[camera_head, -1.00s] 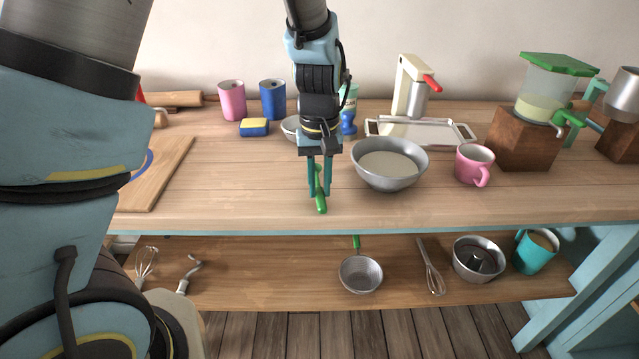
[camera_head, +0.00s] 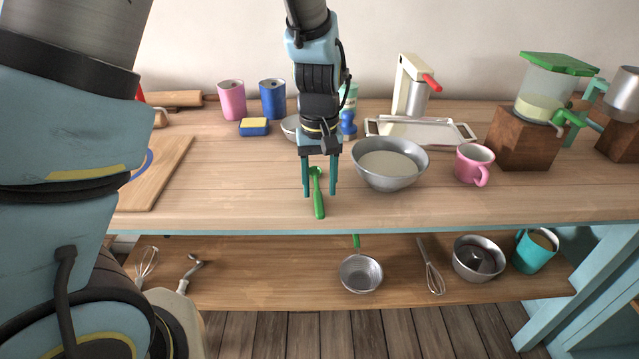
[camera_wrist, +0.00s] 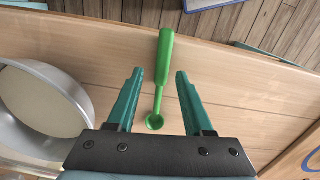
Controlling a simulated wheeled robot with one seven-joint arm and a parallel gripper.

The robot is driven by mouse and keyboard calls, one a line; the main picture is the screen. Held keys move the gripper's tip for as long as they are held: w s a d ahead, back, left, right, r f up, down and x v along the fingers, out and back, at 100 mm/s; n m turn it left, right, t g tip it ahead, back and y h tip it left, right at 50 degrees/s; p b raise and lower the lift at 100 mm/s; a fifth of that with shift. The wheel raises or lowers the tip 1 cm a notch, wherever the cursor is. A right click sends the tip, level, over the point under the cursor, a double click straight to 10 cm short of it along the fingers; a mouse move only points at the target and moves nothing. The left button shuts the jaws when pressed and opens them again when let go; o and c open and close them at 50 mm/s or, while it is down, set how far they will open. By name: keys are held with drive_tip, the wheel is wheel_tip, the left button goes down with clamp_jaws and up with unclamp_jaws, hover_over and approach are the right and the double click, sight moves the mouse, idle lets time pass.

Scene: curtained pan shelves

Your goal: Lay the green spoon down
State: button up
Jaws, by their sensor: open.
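The green spoon (camera_head: 319,198) lies on the wooden table near its front edge, its handle toward the edge. It also shows in the wrist view (camera_wrist: 164,62), with its small bowl end nearest my gripper. My gripper (camera_head: 320,194) is open, with one finger on each side of the spoon and a gap to both. In the wrist view my gripper's fingertips (camera_wrist: 159,72) are apart and hold nothing.
A metal bowl (camera_head: 412,172) of pale contents stands close to the right of my gripper. A pink mug (camera_head: 474,163) is further right. A cutting board (camera_head: 170,172) lies at left. The tabletop between board and gripper is clear. A lower shelf (camera_head: 300,285) holds a strainer (camera_head: 361,274) and whisks.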

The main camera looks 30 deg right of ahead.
drive_tip(key=shift+o, duration=1)
drive_tip(key=shift+r, duration=0.1)
wheel_tip(320, 180, up, 11)
drive_tip(key=b, duration=0.1)
drive_tip(key=shift+f+b, duration=0.2)
drive_tip(key=shift+b, duration=0.15)
drive_tip(key=shift+w, duration=0.15)
drive_tip(key=w+a+f+n, duration=0.1)
drive_tip(key=w+a, duration=0.2)
drive_tip(key=a, duration=0.4)
drive_tip(key=w+a+f, duration=0.1)
drive_tip(key=w+a, duration=0.2)
drive_tip(key=a, duration=0.4)
drive_tip(key=s+a+f+t, duration=0.1)
drive_tip(key=a, duration=0.7)
drive_tip(key=s+a+f+n+t, duration=0.1)
drive_tip(key=a+f, duration=0.1)
drive_tip(key=a, duration=0.6)
drive_tip(key=shift+a+f+n, duration=0.25)
drive_tip(key=shift+a+n, duration=0.05)
drive_tip(key=shift+a, duration=0.1)
